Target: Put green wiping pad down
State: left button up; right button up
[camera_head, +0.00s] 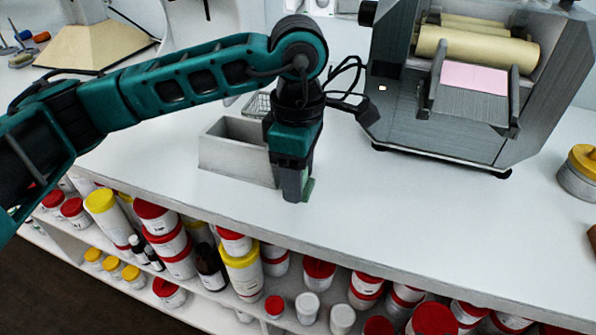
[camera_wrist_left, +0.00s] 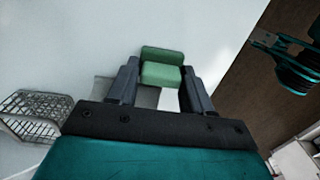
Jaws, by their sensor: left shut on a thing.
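The green wiping pad (camera_wrist_left: 161,68) is between the fingers of my left gripper (camera_wrist_left: 158,85) in the left wrist view, and the fingers are shut on it. In the head view my left gripper (camera_head: 297,198) points down over the white counter (camera_head: 400,215), near its front edge. Only a thin green edge of the pad (camera_head: 309,188) shows there, behind the fingers. I cannot tell whether the pad touches the counter. My right gripper is not clearly in the head view.
A grey open box (camera_head: 235,155) stands just left of my left gripper. A wire basket (camera_head: 257,104) is behind it. A grey roller mill (camera_head: 450,85) stands at the right back. The counter right of the gripper is clear. Shelves with jars (camera_head: 240,270) are below.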

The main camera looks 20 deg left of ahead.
pick_arm(q)
jog(key=o, duration=0.9)
jog(key=shift+r+p, duration=0.1)
jog(key=shift+p, duration=0.55)
jog(key=r, duration=1.2)
jog(key=shift+w+r, duration=0.3)
jog(key=shift+r, duration=0.05)
pick_arm(e)
jog(key=shift+s+d+r, duration=0.15)
jog(key=shift+s+d, duration=0.05)
